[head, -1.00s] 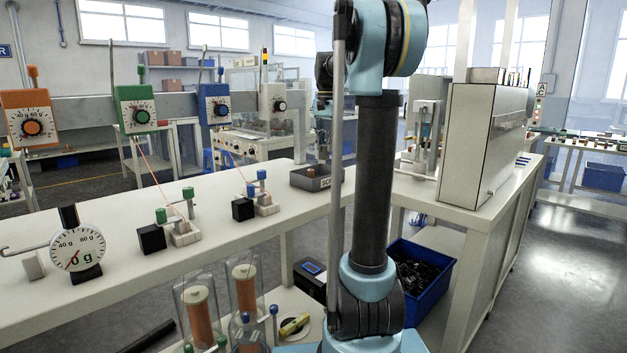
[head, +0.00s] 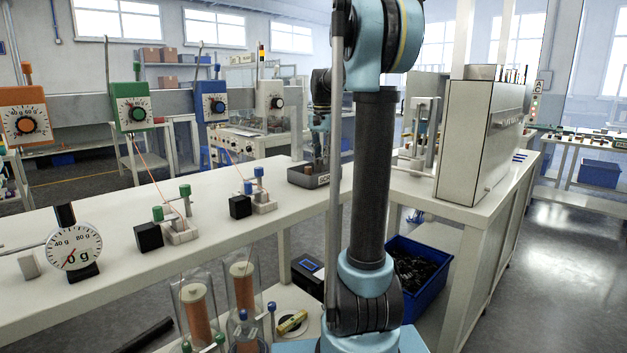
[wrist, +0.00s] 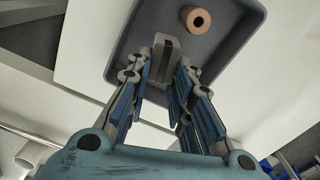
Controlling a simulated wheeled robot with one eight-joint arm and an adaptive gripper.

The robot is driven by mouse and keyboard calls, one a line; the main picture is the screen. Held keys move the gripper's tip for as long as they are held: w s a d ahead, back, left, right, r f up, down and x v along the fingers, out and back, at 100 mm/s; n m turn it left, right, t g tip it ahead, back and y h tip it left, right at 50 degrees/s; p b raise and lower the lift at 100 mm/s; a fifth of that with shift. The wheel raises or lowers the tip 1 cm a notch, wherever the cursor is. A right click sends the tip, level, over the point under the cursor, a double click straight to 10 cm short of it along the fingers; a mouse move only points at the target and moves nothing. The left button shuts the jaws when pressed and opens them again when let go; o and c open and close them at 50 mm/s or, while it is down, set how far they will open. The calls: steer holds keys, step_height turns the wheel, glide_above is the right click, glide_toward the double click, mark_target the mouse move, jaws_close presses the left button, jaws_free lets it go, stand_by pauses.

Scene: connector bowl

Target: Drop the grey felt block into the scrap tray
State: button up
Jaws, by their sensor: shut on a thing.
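The grey scrap tray (head: 325,180) stands on the white bench in the head view, left of my arm column; its label is partly hidden. In the wrist view the tray (wrist: 122,50) lies below my gripper, with a tan ring-shaped piece (wrist: 197,20) in it. My gripper (wrist: 166,68) is shut on the grey felt block (wrist: 160,50), which shows between the fingertips over the tray. In the head view my gripper (head: 320,150) is small and dark above the tray; the block cannot be made out there. Its exact height over the tray floor is unclear.
A tall grey-white cabinet (head: 480,140) stands on the bench to the right. Black blocks (head: 149,237) and small coil fixtures (head: 180,228) stand to the left, with a dial gauge (head: 76,246). A blue bin (head: 425,290) is under the bench. Bare bench surrounds the tray.

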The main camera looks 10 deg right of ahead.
steer(key=o, duration=0.9)
step_height(320, 180, up, 12)
stand_by(0.3)
